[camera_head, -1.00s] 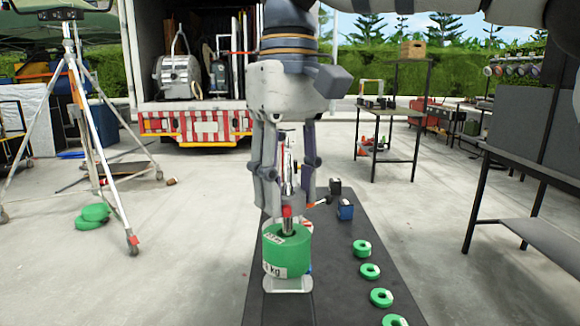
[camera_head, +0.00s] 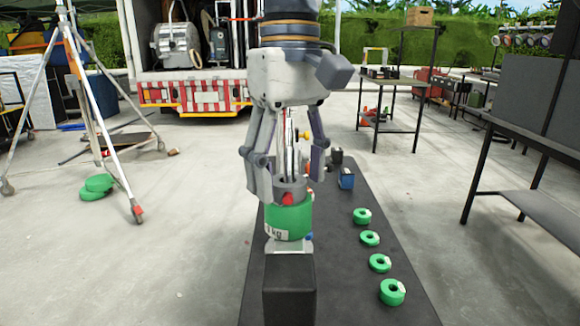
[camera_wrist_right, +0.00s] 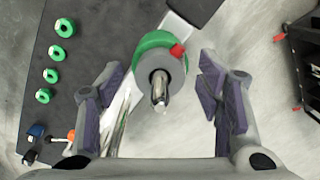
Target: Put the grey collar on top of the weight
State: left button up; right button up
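The grey collar (camera_head: 291,184) with its red screw knob sits around the metal post, on top of the green weight (camera_head: 289,219). In the right wrist view the collar (camera_wrist_right: 176,69) is a grey ring around the post, resting against the green weight (camera_wrist_right: 152,42). My right gripper (camera_head: 288,192) points down around the post. Its fingers are spread on both sides of the collar, and the right wrist view shows gaps between the purple finger pads and the collar. My left gripper is not in view.
Several small green rings (camera_head: 369,238) lie in a row on the dark table (camera_head: 340,290). A blue block (camera_head: 346,178) lies behind them. A dark block (camera_head: 289,288) shows in front of the weight. A tripod (camera_head: 92,95) stands at the left.

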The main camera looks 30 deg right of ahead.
jog(key=r, duration=1.2)
jog(key=shift+w+d, duration=0.25)
jog(key=shift+w, duration=0.1)
